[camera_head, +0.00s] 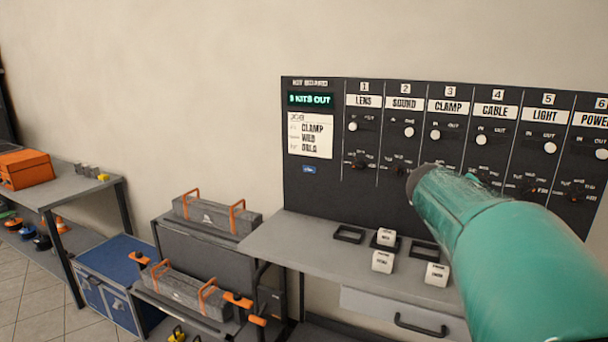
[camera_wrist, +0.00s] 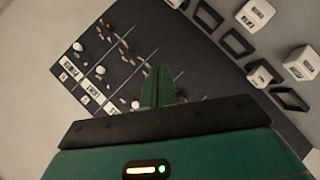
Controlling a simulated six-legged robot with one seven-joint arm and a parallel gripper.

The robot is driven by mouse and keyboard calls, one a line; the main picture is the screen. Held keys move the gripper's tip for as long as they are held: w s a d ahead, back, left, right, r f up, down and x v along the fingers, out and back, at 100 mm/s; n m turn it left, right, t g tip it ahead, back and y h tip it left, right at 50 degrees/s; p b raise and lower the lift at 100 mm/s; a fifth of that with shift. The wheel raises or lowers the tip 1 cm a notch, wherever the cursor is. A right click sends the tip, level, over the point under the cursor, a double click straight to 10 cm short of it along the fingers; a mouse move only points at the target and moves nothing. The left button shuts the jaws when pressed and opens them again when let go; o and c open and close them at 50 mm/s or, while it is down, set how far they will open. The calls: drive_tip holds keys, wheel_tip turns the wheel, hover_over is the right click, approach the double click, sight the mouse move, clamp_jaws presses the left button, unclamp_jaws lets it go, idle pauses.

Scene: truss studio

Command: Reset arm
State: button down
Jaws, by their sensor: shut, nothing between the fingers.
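My gripper (camera_wrist: 158,72) shows in the wrist view as green fingers closed together, with nothing between them. It points at the black panel (camera_wrist: 70,48), which appears tilted there. I cannot tell whether the fingertips touch the panel. In the head view my teal arm reaches in from the lower right, in front of the right part of the panel (camera_head: 310,200). The arm hides some lower knobs, and the fingers cannot be made out there.
A grey bench (camera_head: 310,252) below the panel holds white blocks (camera_head: 382,262) and dark square frames (camera_head: 349,234). A drawer handle (camera_head: 420,326) juts out below. Grey cases with orange handles (camera_head: 215,212) and an orange box (camera_head: 25,169) stand left.

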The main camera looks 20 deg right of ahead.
drive_tip(key=s+a+f+y, duration=0.4)
drive_tip(key=a+f, duration=0.1)
drive_tip(key=a, duration=0.8)
drive_tip(key=s+a+f+n+t+y, duration=0.1)
drive_tip(key=s+a+f+y, duration=0.3)
drive_tip(key=a, duration=0.9)
drive_tip(key=s+a+f+n+t+y, duration=0.1)
drive_tip(key=s+a+f+y, duration=0.3)
drive_tip(key=a, duration=0.9)
drive_tip(key=shift+s+f, duration=0.25)
drive_tip(key=shift+f, duration=0.7)
